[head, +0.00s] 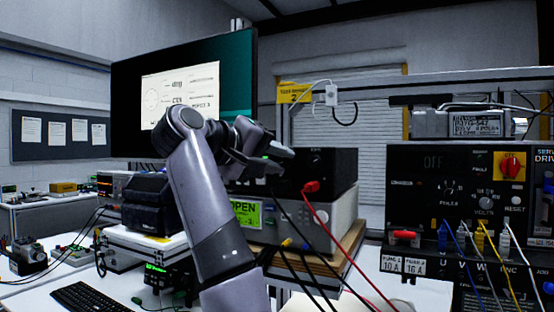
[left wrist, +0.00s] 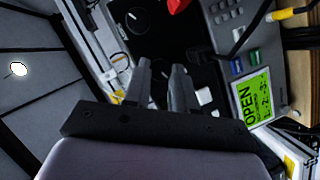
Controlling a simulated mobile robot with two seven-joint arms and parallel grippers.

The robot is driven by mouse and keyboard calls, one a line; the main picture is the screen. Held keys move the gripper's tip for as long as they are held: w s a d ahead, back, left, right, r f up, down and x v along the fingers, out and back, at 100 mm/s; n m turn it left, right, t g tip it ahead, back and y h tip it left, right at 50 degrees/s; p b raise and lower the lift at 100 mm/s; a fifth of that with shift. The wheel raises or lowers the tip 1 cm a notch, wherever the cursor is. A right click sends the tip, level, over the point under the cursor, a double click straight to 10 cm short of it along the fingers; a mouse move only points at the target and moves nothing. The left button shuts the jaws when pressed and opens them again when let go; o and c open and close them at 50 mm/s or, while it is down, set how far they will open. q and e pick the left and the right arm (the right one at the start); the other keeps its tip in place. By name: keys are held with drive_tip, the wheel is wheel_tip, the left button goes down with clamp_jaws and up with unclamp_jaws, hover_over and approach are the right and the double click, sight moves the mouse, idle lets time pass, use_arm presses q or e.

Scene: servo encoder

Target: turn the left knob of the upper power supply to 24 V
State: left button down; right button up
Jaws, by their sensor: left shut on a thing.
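The upper power supply (head: 332,166) is the black box on top of a pale grey instrument (head: 335,218). Its dark front panel shows in the left wrist view (left wrist: 160,42), turned on its side. One round knob with a white pointer (left wrist: 135,18) shows there, clear of the fingers. My left gripper (head: 280,160) is at the supply's front, fingers against the panel. In the left wrist view its two fingers (left wrist: 160,72) are close together, shut on the left knob, which they mostly hide. Its pointer and any voltage reading cannot be made out. My right gripper is not in view.
A red plug (head: 311,187) with its lead sticks out beside the gripper, and black leads hang below. A dark bag (head: 150,203) stands to the left. The servo drive panel (head: 460,195) stands at right.

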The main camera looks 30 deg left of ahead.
use_arm(q)
drive_tip(key=shift+n, duration=0.4)
drive_tip(key=shift+a+h, duration=0.1)
drive_tip(key=shift+h, duration=0.2)
drive_tip(key=c, duration=0.9)
unclamp_jaws()
